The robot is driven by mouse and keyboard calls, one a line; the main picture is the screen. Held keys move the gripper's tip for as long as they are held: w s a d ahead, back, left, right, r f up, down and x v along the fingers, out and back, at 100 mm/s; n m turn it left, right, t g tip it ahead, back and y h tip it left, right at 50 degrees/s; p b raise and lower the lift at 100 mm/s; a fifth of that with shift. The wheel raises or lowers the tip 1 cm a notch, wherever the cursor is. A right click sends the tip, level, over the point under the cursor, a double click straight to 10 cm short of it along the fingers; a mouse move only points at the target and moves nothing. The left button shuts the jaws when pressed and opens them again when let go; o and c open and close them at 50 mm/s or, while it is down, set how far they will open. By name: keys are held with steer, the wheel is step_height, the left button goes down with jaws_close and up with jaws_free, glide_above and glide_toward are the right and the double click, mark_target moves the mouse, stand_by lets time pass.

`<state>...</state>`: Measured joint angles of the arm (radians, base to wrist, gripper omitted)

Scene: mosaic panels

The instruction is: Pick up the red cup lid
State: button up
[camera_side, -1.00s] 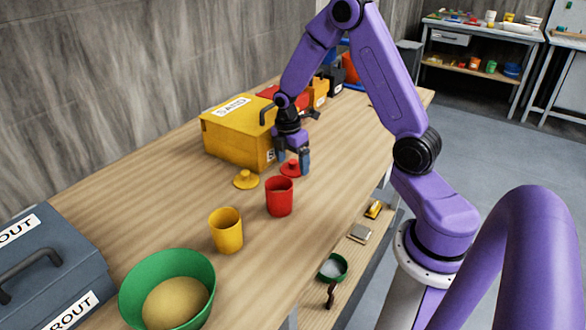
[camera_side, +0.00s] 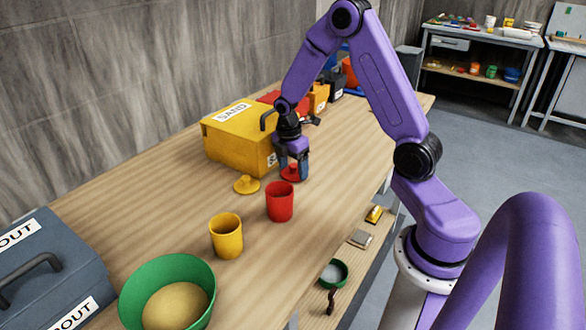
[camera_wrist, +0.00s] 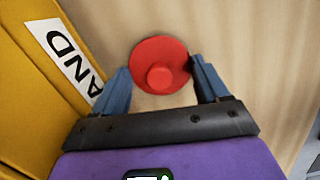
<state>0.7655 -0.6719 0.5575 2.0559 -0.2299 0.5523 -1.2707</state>
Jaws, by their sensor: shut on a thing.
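The red cup lid (camera_side: 290,174) is a flat round disc with a small knob, low at the table top beside the yellow SAND box. My gripper (camera_side: 294,170) is down at it, with the blue fingers at its sides.
The yellow SAND box (camera_side: 228,145) is close on the left of my gripper. A yellow lid (camera_side: 246,185), a yellow cup (camera_side: 227,238) and a green bowl (camera_side: 131,290) with sand stand nearer. The wooden table (camera_side: 335,160) is clear to the right.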

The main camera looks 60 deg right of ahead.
mark_target(293, 164)
steer(key=shift+w+r, duration=0.1)
steer(key=shift+r, duration=0.25)
step_height(293, 164, up, 2)
steer(key=shift+r, duration=0.15)
steer(key=s+a+r, duration=0.2)
steer(key=s+r, duration=0.3)
steer(key=s, duration=0.1)
steer(key=s+a+r, duration=0.3)
steer(key=s+r, duration=0.1)
steer(key=s, duration=0.3)
steer(key=w+a+r+n, duration=0.2)
steer(key=w+a+n, duration=0.4)
steer(key=a, duration=0.4)
steer(key=shift+m+t, duration=0.3)
steer(key=shift+m, duration=0.2)
steer(key=shift+w+a+f, duration=0.1)
steer(key=shift+w+f, duration=0.1)
steer(key=shift+f, duration=1.3)
steer(key=shift+w+a+f, duration=0.1)
steer(key=shift+w+f, duration=0.05)
steer(key=shift+f, duration=1.3)
steer(key=shift+f, duration=0.1)
steer(key=o, duration=1)
